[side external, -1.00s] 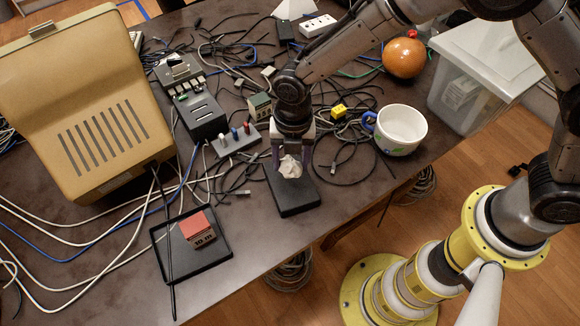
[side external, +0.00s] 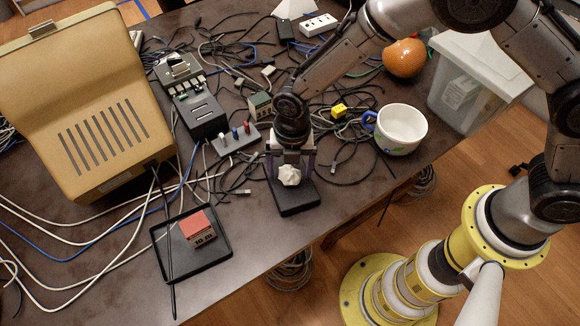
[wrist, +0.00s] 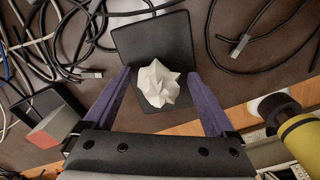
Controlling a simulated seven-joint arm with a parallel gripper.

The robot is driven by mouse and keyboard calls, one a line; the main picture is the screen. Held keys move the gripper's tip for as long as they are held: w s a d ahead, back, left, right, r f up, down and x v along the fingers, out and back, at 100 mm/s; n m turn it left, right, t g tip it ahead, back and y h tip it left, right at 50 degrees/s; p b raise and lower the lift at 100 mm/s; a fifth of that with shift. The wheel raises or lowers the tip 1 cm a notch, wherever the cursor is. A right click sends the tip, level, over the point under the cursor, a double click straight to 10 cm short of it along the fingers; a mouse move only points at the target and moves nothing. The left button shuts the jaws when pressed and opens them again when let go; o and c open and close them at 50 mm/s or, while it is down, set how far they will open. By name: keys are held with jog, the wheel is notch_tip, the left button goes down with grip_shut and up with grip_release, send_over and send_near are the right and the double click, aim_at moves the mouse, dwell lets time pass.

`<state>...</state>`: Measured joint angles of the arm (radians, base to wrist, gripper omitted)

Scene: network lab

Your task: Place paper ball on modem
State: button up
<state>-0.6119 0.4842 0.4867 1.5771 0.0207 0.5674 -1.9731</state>
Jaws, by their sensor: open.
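The white crumpled paper ball (side external: 289,175) rests on the flat black modem (side external: 298,207) near the table's front edge. In the wrist view the paper ball (wrist: 157,84) sits on the modem (wrist: 148,42), toward its near part. My gripper (side external: 291,172) is over the modem, with its fingers spread to either side of the ball. In the wrist view my gripper's purple fingers (wrist: 162,95) stand apart, with a visible gap on each side of the ball. The gripper is open and holds nothing.
A black tray (side external: 222,262) with a red box (side external: 197,229) lies to the left. A small switch panel (side external: 236,139) and a dark grey box (side external: 201,116) stand behind. A white mug (side external: 401,130) is at the right. Loose cables surround the modem.

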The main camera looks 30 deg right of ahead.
aim_at(291, 167)
jog(key=s+d+r+m+t, duration=0.1)
jog(key=d+r+m, duration=0.25)
jog(key=r, duration=0.65)
jog(key=d+r+m, duration=0.3)
jog(key=d+r, duration=0.1)
jog(key=r, duration=0.6)
jog(key=s+d+r+m+t, duration=0.2)
jog(key=s+d+r+m, duration=0.1)
jog(key=s+d+m, duration=0.6)
jog(key=s+d+r+m+t, duration=0.2)
jog(key=s+d+r+m, duration=0.2)
jog(key=s+d+m, duration=0.5)
jog(key=s+m, duration=0.1)
jog(key=m, duration=0.4)
jog(key=shift+d, duration=0.2)
